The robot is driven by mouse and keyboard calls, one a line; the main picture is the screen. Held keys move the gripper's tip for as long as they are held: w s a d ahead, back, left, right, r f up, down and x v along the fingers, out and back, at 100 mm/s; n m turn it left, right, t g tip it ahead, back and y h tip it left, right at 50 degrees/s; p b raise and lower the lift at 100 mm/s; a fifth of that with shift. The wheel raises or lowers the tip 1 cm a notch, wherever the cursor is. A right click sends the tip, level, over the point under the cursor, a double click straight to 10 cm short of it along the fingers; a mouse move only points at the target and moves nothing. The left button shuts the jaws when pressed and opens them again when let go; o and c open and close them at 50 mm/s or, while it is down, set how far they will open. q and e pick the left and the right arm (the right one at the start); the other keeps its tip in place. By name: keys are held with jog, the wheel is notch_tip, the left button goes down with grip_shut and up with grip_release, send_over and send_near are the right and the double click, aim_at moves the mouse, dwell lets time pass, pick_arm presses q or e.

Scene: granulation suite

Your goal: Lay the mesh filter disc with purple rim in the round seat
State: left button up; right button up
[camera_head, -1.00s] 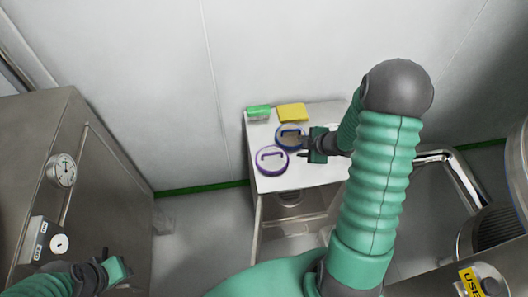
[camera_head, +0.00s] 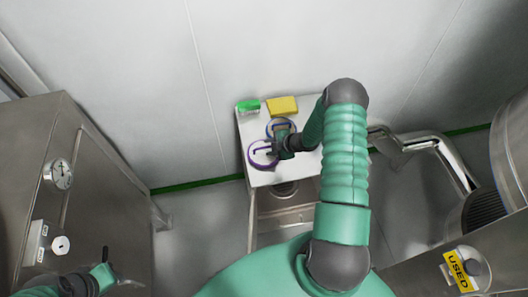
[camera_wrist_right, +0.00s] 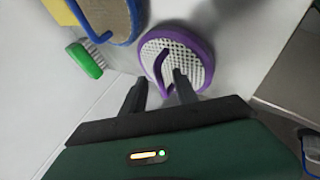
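The mesh filter disc with purple rim (camera_head: 262,162) lies on the white worktop, with a raised purple handle on its pale mesh. In the right wrist view the disc (camera_wrist_right: 187,48) is just ahead of my fingers. My right gripper (camera_head: 276,152) is at the disc's right side in the head view. In the wrist view its two fingers (camera_wrist_right: 160,90) are apart, with the near end of the handle between them or just ahead; contact cannot be told. My left gripper (camera_head: 108,266) is low at the left, its opening unclear. I cannot make out the round seat for certain.
A blue-rimmed disc (camera_head: 272,127) lies just behind the purple one. A green brush (camera_head: 248,106) and a yellow block (camera_head: 282,106) lie at the worktop's back. A steel cabinet (camera_head: 100,180) stands left. Steel equipment with a yellow USED sign (camera_head: 458,270) stands right.

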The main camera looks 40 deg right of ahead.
jog(key=shift+x, duration=0.85)
jog(key=shift+a+r, duration=0.1)
jog(key=c, duration=0.4)
grip_shut()
jog(key=shift+s, duration=0.1)
